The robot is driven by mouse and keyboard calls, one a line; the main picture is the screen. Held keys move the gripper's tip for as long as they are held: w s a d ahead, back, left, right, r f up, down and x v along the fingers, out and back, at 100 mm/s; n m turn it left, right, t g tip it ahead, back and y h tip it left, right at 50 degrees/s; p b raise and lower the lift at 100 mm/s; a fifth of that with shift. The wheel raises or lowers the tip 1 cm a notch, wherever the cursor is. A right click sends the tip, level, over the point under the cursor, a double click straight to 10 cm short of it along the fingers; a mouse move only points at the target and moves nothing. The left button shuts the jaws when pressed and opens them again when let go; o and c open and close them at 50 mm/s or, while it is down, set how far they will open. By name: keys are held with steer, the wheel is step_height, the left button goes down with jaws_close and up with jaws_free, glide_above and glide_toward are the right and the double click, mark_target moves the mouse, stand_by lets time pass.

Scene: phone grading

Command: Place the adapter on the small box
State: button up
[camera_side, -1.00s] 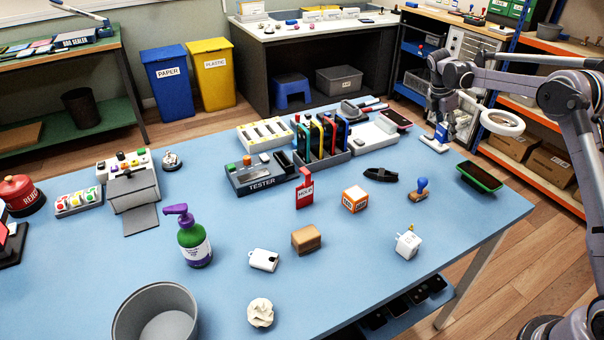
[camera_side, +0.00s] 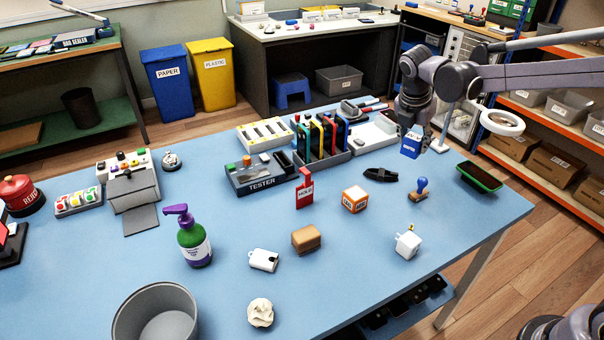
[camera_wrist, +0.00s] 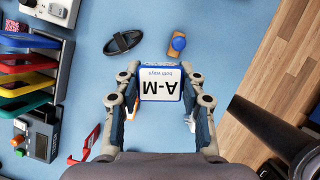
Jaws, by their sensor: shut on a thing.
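My gripper (camera_side: 413,130) is shut on a blue block (camera_side: 410,146), held above the table's back right. In the wrist view my gripper (camera_wrist: 160,100) has a finger on each side of the blue block (camera_wrist: 160,84), whose white label reads "A-M" and "both ways". This may be the adapter; the label alone does not settle it. A white plug-like cube (camera_side: 408,243) with a yellow tip stands at the front right. A small brown box (camera_side: 306,238) sits at front centre, and a small orange-and-white box (camera_side: 355,200) behind it. Which is the small box is unclear.
A blue-handled stamp (camera_side: 420,188) and a black oval strap (camera_side: 380,174) lie close by, left of a green-edged phone (camera_side: 479,176). A rack of upright phones (camera_side: 322,140) and a red hold sign (camera_side: 305,188) are further left. Blue tabletop is clear between the boxes and the plug-like cube.

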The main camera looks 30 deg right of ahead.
steer(key=shift+s+a, duration=0.25)
steer(key=shift+a, duration=0.25)
steer(key=shift+s+a, duration=0.25)
steer(key=shift+a, duration=0.2)
glide_above(360, 189)
steer(key=a, duration=0.2)
steer(key=shift+n, duration=0.3)
steer(key=f, duration=0.6)
steer(key=shift+s+d+f, duration=0.15)
steer(key=shift+s+f, duration=0.2)
steer(key=shift+s, duration=0.05)
steer(key=shift+f, duration=2.1)
steer(key=o, duration=1)
steer(key=shift+f, duration=0.1)
steer(key=shift+o, duration=0.2)
